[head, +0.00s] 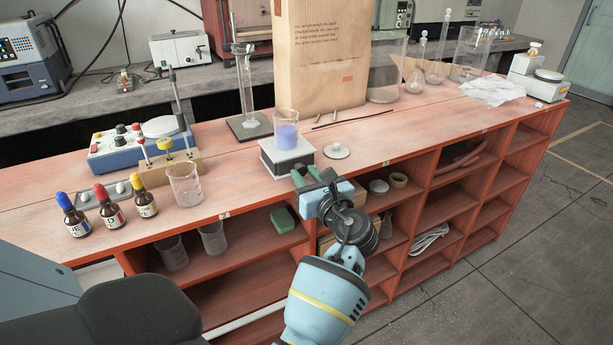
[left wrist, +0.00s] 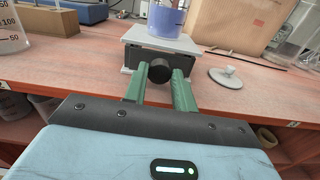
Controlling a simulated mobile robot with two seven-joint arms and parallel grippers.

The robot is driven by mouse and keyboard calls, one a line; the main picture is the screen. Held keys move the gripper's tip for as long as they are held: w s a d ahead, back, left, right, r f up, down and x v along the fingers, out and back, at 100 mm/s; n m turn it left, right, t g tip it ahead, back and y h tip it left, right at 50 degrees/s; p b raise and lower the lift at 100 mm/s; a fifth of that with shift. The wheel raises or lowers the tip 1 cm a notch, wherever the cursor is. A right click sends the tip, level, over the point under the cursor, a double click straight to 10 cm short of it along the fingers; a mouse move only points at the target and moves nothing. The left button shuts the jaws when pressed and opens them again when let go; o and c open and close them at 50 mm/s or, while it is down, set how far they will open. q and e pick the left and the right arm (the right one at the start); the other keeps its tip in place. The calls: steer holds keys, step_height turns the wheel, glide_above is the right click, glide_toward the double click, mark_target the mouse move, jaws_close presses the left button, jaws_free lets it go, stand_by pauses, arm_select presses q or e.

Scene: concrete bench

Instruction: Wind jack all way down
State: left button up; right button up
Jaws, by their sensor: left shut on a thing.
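The jack (head: 287,155) stands near the front edge of the red bench, with a light plate on top and a dark body below. A beaker of blue-violet liquid (head: 286,134) stands on its plate. In the left wrist view the jack (left wrist: 163,45) is straight ahead, with a round black knob (left wrist: 159,71) on its front. My left gripper (head: 306,176) reaches in from the front. In the left wrist view its green fingers (left wrist: 160,84) are shut on the knob, one on each side. My right gripper is in neither view.
A glass lid with a knob (head: 337,151) lies right of the jack. An empty beaker (head: 185,184) and several dropper bottles (head: 109,208) stand to the left. A measuring cylinder (head: 246,88) and a large paper bag (head: 323,60) stand behind. Open shelves lie below the bench top.

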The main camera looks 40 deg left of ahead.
arm_select(q)
steer(key=shift+n+p, duration=0.5)
steer(key=shift+n, duration=1.6)
steer(key=o, duration=1)
